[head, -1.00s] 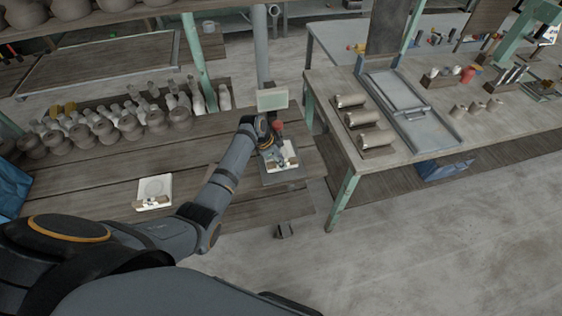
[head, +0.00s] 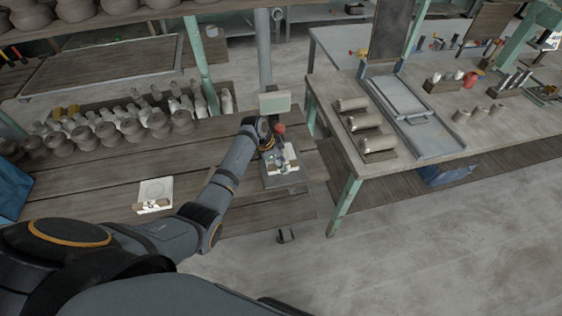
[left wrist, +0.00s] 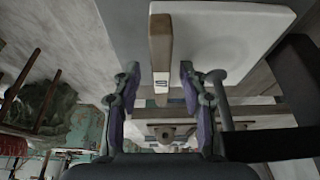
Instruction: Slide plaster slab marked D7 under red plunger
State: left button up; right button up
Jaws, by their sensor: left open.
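A white slab (head: 291,151) with a wooden strip along its near edge lies on the grey base (head: 284,181) of a small press. The red plunger (head: 280,129) shows just above and beside my left gripper (head: 280,154). In the left wrist view the white slab (left wrist: 240,35) has a wooden bar (left wrist: 160,45) with a small label, its marking too unclear to read. My left gripper (left wrist: 160,78) is open, its fingers on either side of the bar with gaps. Another white slab (head: 155,190) with a label lies on the bench at left. My right gripper is out of view.
A pale panel (head: 275,102) stands behind the plunger. Several clay pots (head: 107,130) line the bench's back. A second table (head: 420,140) with rolls and a metal tray is at right. Bare bench (head: 100,180) lies around the left slab.

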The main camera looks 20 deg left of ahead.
pick_arm(q)
jog(key=v, duration=1.2)
jog(key=s+d+f+n+y, duration=0.15)
jog(key=s+f+n, duration=0.35)
jog(key=s, duration=0.5)
jog(key=s+a+r+n+t+y, duration=0.1)
jog(key=s+n+y, duration=0.3)
jog(key=s, duration=1.1)
jog(key=s+a+f+n+g+b, duration=0.1)
jog(key=a+f, duration=0.1)
jog(key=f, duration=1.2)
jog(key=s+a+f+n, duration=0.1)
jog(key=s+f, duration=0.1)
jog(key=f, duration=1.1)
jog(key=s+a+f+g+h+b, duration=0.1)
jog(key=s+f, duration=1.6)
jog(key=s, duration=0.1)
jog(key=shift+a+f, duration=0.15)
